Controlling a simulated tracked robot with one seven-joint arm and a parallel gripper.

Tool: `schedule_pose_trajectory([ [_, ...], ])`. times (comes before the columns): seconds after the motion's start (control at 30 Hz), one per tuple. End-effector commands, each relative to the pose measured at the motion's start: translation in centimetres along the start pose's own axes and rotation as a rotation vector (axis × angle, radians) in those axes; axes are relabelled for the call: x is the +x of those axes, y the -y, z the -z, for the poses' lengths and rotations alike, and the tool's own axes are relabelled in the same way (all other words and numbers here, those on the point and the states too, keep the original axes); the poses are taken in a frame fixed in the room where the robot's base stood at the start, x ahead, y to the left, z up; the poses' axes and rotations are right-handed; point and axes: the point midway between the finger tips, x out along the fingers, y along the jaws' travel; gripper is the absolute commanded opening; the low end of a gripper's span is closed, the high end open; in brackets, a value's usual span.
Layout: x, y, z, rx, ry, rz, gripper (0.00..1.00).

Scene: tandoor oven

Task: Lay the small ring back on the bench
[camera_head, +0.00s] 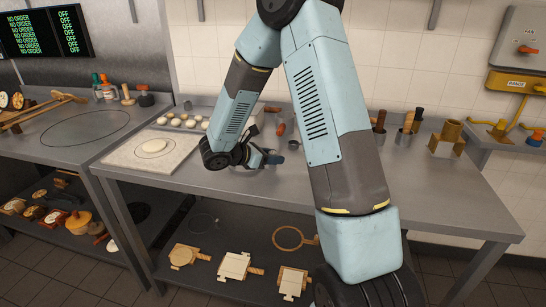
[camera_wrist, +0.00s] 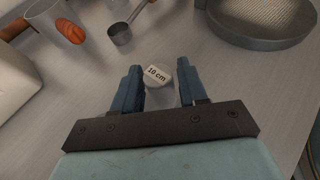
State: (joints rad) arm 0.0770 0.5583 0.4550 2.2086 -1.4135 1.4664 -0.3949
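A small pale piece marked "10 cm" (camera_wrist: 157,74) shows between my fingertips in the wrist view. I take it to be the small ring or its tag, but its full shape is hidden. My gripper (camera_wrist: 158,80) has its two blue fingers apart, one on each side of the piece. I cannot tell whether they press on it or whether it touches the bench. In the head view my gripper (camera_head: 272,158) is low over the middle of the steel bench (camera_head: 330,190), right of the floured board. The small ring cannot be made out there.
A floured board (camera_head: 130,152) with a dough round lies left, a tray of dough balls (camera_head: 180,122) behind it. The wrist view shows a metal scoop (camera_wrist: 120,34), an orange-tipped tool (camera_wrist: 71,31) and a round mesh pan (camera_wrist: 265,22). Metal pots (camera_head: 404,135) stand right.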

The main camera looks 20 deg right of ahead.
Motion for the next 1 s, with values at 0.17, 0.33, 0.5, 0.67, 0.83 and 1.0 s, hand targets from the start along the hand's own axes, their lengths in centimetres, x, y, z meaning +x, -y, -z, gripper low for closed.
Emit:
schedule_pose_trajectory([
  [0.17, 0.0, 0.0, 0.0, 0.000, 0.000, 0.000, 0.58],
  [0.33, 0.0, 0.0, 0.0, 0.001, 0.000, 0.001, 0.58],
  [0.5, -0.4, 0.0, -0.2, 0.001, 0.000, -0.001, 0.58],
  [0.67, -2.6, -0.1, -0.2, 0.001, 0.001, -0.002, 0.58],
  [0.83, -6.0, -0.1, -0.2, 0.001, 0.000, -0.004, 0.58],
  [1.0, -9.0, -0.1, -0.2, 0.001, 0.000, -0.002, 0.58],
])
